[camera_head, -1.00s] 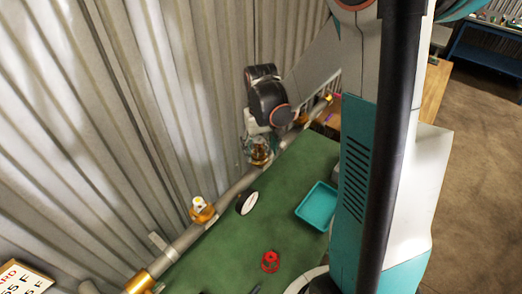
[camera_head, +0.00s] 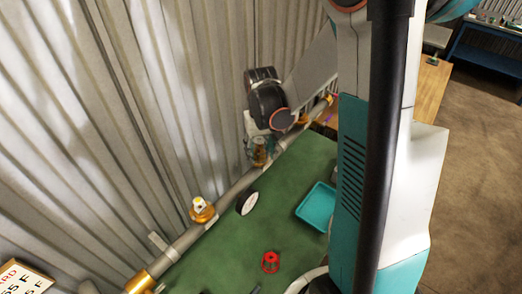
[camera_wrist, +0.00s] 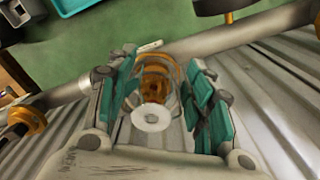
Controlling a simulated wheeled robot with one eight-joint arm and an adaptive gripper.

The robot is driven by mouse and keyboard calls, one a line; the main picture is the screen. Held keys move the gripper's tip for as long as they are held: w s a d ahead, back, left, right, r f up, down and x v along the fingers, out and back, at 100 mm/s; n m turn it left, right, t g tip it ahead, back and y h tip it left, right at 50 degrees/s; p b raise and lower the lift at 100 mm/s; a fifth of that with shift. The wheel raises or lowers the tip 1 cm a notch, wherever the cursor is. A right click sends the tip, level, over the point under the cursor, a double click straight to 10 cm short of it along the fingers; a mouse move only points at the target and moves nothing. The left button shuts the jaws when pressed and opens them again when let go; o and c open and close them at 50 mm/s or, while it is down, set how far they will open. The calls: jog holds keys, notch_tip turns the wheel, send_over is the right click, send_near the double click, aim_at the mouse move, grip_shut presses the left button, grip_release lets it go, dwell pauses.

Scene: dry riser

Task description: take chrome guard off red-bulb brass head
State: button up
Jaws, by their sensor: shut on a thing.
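My gripper (camera_head: 259,153) is at the pipe along the corrugated wall, around a brass head. In the wrist view its teal fingers (camera_wrist: 163,92) stand on both sides of the chrome guard (camera_wrist: 151,117) and are shut on it. The guard shows as a pale round disc with thin curved bars around the brass head (camera_wrist: 157,75). The guard still surrounds the head.
Another brass head (camera_head: 203,211) with a pale top stands nearer on the pipe (camera_head: 180,243). The surface's middle is clear.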

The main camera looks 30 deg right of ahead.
jog(key=shift+d+r, duration=0.1)
jog(key=shift+r, duration=0.15)
jog(key=shift+c, duration=0.3)
jog(key=shift+r+p, duration=0.35)
jog(key=shift+p, duration=0.05)
jog(key=shift+r, duration=0.25)
jog(key=shift+r+p, duration=0.25)
jog(key=shift+p, duration=0.05)
jog(key=shift+c, duration=0.2)
jog(key=shift+r, duration=0.1)
jog(key=shift+r+p, duration=2)
jog(key=shift+r, duration=1.1)
jog(key=shift+c, duration=0.2)
notch_tip(320, 180, up, 4)
jog(key=shift+p, duration=1.15)
